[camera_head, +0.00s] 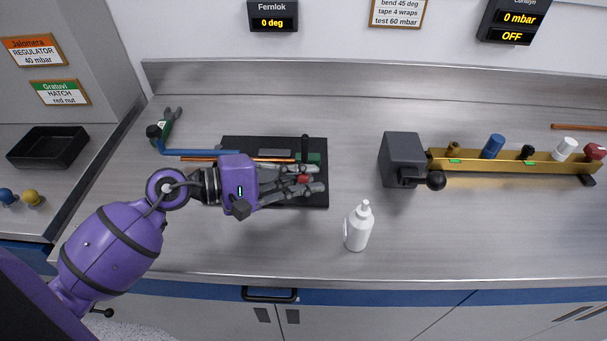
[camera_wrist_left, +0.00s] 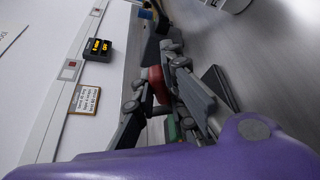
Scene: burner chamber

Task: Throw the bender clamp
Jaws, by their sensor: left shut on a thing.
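The bender has a black base plate (camera_head: 318,198) on the bench. A copper tube (camera_head: 197,159) and a blue lever (camera_head: 205,152) extend from it to the left, and a black upright post (camera_head: 305,147) stands at its right end. My left gripper (camera_head: 305,180) is over the right part of the plate. Its fingers are shut on a red grip (camera_head: 303,179), which looks like the clamp's handle. The red grip also shows between the fingers in the left wrist view (camera_wrist_left: 156,83), with a green part (camera_wrist_left: 173,128) beside it. My gripper hides much of the clamp. My right gripper is out of view.
A white bottle (camera_head: 358,228) stands near the front, right of the bender. A grey box with a black knob (camera_head: 436,181) and a brass manifold (camera_head: 480,168) with several valves are at right. A green-handled tool (camera_head: 167,122) lies behind left. A black tray (camera_head: 48,146) is far left.

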